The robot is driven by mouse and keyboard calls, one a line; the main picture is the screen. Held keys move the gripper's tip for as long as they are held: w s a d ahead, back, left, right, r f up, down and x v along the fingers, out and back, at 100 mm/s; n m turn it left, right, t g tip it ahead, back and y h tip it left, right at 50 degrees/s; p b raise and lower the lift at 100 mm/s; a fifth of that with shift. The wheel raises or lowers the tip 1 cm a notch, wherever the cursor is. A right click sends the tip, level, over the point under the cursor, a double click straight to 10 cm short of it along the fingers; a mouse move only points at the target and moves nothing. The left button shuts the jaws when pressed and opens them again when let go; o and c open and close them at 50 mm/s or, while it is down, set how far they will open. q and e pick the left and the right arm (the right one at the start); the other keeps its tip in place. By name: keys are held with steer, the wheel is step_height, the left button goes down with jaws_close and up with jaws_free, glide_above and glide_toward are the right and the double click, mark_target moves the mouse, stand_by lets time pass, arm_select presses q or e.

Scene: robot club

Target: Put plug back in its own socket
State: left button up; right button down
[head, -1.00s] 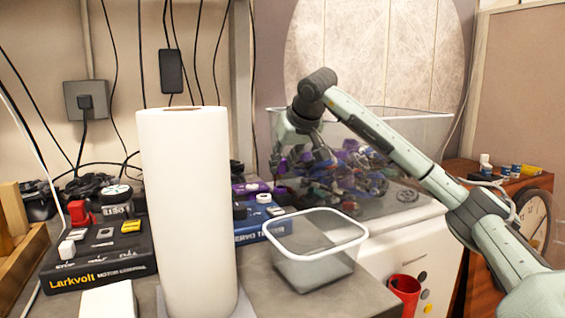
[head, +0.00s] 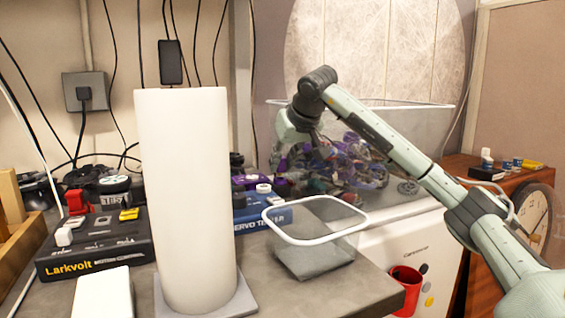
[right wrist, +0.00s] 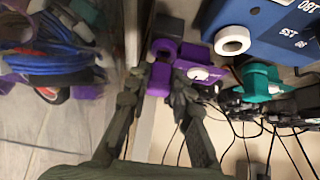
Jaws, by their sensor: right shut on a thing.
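A teal plug-like piece (right wrist: 258,80) is by the blue tester box (right wrist: 276,28), which also shows in the head view (head: 262,214). A purple piece (head: 248,184) shows behind that box. The socket cannot be made out clearly. My left gripper is not in view.
A white paper roll (head: 185,190) stands tall at the front and hides part of the table. An empty clear container (head: 318,240) is at the table's right edge. The large clear bin (head: 415,135) holds several mixed parts. A Larkvolt box (head: 105,255) is at left. Cables hang behind.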

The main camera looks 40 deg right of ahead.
steer(key=shift+f+p, duration=0.1)
steer(key=shift+p, duration=0.95)
stand_by(1.2)
steer(key=shift+f, duration=0.5)
stand_by(0.5)
steer(key=shift+p, duration=0.3)
steer(key=shift+f+p, duration=0.35)
steer(key=shift+f, duration=0.05)
stand_by(1.1)
steer(key=c, duration=1.3)
jaws_free()
steer(key=shift+o, duration=0.2)
